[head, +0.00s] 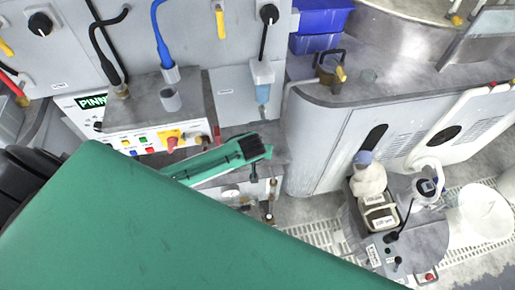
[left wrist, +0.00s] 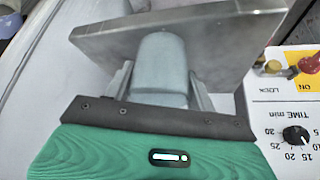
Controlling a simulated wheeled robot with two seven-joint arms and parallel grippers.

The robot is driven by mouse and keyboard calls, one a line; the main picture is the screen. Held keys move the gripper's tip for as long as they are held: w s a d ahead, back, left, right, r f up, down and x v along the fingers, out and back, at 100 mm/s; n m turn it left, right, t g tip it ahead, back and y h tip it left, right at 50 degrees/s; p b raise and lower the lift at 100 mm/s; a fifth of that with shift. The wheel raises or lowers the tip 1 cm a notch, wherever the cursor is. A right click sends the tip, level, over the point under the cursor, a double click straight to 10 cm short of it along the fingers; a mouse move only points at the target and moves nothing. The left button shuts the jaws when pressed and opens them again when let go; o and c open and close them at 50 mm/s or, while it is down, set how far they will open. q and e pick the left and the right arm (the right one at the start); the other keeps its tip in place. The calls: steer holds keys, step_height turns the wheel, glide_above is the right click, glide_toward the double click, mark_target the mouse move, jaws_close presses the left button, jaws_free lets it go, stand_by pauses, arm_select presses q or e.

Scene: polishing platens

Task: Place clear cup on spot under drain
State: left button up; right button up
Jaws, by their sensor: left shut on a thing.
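My left gripper (head: 252,147) is beside the right end of the control panel, under the lower cabinet wall. In the left wrist view, its two fingers (left wrist: 160,88) are shut on a grey, translucent cup (left wrist: 162,62). The cup's far end is close to a metal plate (left wrist: 105,42); I cannot tell whether they touch. In the head view I cannot make out the held cup. A drain-like fitting (head: 262,72) with a bluish clear tip (head: 263,93) hangs on the wall above the gripper. The spot is not clearly seen. My right gripper is not in view.
The control panel (head: 150,142) with knobs is left of the gripper. Blue bins (head: 320,20) stand behind.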

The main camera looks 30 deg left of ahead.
arm_select(q)
steer(key=shift+w+a+f, duration=0.1)
steer(key=shift+f, duration=0.05)
steer(key=shift+f, duration=0.1)
steer(key=o, duration=1)
